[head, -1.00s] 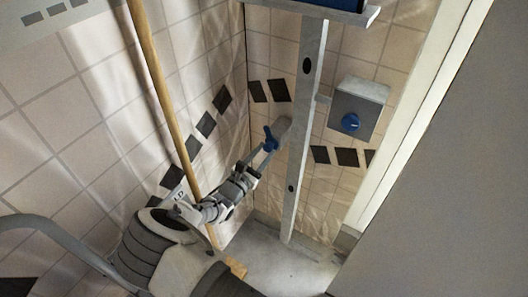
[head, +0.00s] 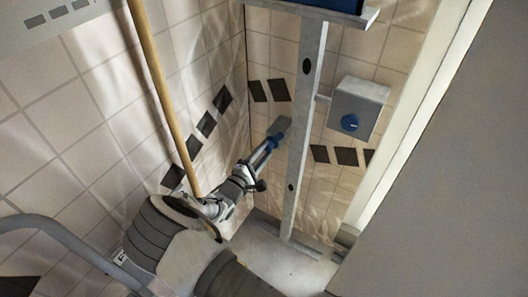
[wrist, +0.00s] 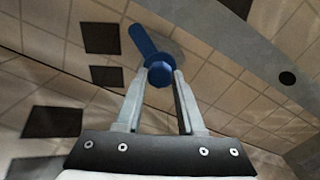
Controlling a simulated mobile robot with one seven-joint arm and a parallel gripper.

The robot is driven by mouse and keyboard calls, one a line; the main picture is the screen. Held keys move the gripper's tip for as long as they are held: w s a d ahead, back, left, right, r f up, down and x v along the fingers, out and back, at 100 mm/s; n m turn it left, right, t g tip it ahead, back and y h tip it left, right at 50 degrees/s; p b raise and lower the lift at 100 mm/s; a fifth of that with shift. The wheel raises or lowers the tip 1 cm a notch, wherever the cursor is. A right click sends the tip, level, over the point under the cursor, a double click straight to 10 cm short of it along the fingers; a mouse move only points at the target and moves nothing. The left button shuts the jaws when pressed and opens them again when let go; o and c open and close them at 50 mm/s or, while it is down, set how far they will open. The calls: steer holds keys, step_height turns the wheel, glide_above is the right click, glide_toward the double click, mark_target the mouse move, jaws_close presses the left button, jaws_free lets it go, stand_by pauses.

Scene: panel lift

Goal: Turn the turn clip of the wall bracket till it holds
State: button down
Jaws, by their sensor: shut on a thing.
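In the wrist view the clip (wrist: 143,42) shows a long wing pointing up and left from a round blue hub (wrist: 160,74). My gripper (wrist: 162,80) is shut on the clip, with one finger on each side of the hub. In the head view my gripper (head: 262,152) reaches the clip from below left. Whether the bracket is engaged I cannot tell.
A grey upright post (head: 304,130) stands just right of the clip. A grey box (head: 361,105) with a blue knob (head: 349,122) is on the wall farther right. A wooden pole (head: 160,90) leans close to my arm on the left.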

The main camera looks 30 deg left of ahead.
steer(key=m, duration=0.5)
steer(key=shift+m+b, duration=0.3)
steer(key=shift+b, duration=0.1)
steer(key=m+b, duration=0.1)
steer(key=m, duration=0.4)
steer(key=shift+m+b, duration=0.3)
steer(key=shift+m, duration=0.1)
steer(key=c, duration=0.5)
jaws_free()
steer(key=shift+s, duration=0.1)
steer(key=s, duration=0.4)
steer(key=s+p, duration=0.1)
steer(key=s, duration=0.3)
steer(key=s+a+p, duration=0.1)
steer(key=s, duration=0.3)
